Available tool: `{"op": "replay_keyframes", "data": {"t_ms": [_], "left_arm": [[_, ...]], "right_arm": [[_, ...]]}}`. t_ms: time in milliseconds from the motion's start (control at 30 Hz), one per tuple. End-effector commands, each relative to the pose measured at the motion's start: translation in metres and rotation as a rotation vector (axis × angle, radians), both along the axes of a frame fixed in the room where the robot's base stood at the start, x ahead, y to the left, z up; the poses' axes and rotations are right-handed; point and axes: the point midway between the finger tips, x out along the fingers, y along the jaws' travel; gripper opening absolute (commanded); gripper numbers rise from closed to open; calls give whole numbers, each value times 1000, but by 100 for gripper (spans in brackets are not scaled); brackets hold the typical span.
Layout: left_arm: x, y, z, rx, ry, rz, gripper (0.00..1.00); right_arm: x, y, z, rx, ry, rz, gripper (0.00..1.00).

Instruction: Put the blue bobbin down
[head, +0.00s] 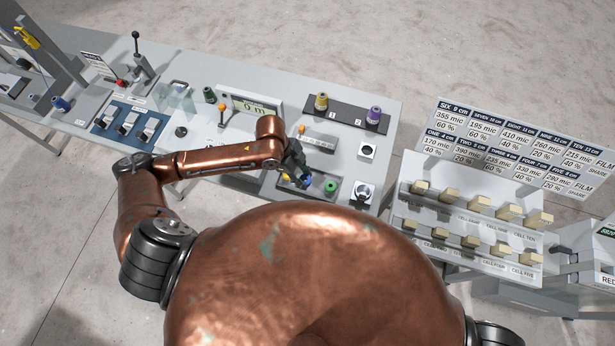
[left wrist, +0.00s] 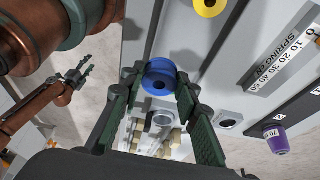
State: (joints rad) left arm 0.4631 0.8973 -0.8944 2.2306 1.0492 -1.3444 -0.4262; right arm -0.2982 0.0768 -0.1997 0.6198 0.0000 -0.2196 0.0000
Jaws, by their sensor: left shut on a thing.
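My left gripper (head: 300,178) is over the dark tray (head: 345,201) on the right part of the grey console. In the left wrist view its two fingers (left wrist: 160,95) are shut on the blue bobbin (left wrist: 160,77), one finger on each side. The blue bobbin also shows in the head view (head: 306,182), partly hidden by the gripper. I cannot tell whether it touches the tray. A green bobbin (head: 330,187) stands in the tray just right of it. My right gripper (left wrist: 78,75) shows small in the left wrist view, fingers apart and empty; it is out of the head view.
A dark rack (head: 347,115) holds a yellow bobbin (head: 321,101) and a purple bobbin (head: 374,114). A round silver socket (head: 363,191) lies right of the tray. A lever (head: 301,130) with an orange knob stands behind my gripper. A shelf of beige blocks (head: 470,215) stands to the right.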

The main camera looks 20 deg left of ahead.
Motion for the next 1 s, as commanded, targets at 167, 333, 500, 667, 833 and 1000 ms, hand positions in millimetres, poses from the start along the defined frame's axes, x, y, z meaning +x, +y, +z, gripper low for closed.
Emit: {"op": "replay_keyframes", "data": {"t_ms": [167,333,500,667,833,1000], "left_arm": [[23,-3,-30,0,4,3,0],[32,-3,-42,0,4,1,0],[36,-4,-61,1,6,2,0],[38,-4,-77,0,2,0,0],[37,-3,-79,1,1,0,0],[37,-3,-81,1,2,0,0]], "right_arm": [[-1,0,3,0,1,0,40],[-2,-1,4,0,2,0,40],[-2,-2,10,-2,2,0,40],[-2,-4,15,-4,2,1,40],[-2,-6,14,-6,2,1,40],[-2,-5,13,-6,2,1,40]]}}
